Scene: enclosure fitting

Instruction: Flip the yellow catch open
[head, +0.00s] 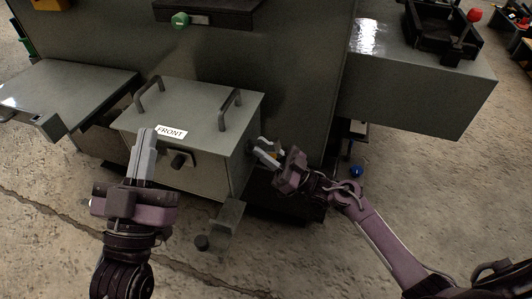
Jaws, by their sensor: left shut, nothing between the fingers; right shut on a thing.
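The yellow catch (274,155) shows as a small yellow-orange patch between the fingers of my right gripper (266,152), at the right side of a grey box. The gripper is shut on it and hides most of it; I cannot tell how far it is turned. The grey box (210,105) has two dark handles on top and a label reading FRONT. My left gripper (147,145) is shut and empty, in front of the box's left front, with its fingers overlapping the front face in the picture.
A dark knob (181,160) sticks out of the box's front. A grey bracket (226,225) stands at the box's lower right corner. A grey panel (60,95) lies at left, and a large grey block (420,90) at right. A blue ball (356,171) is below it.

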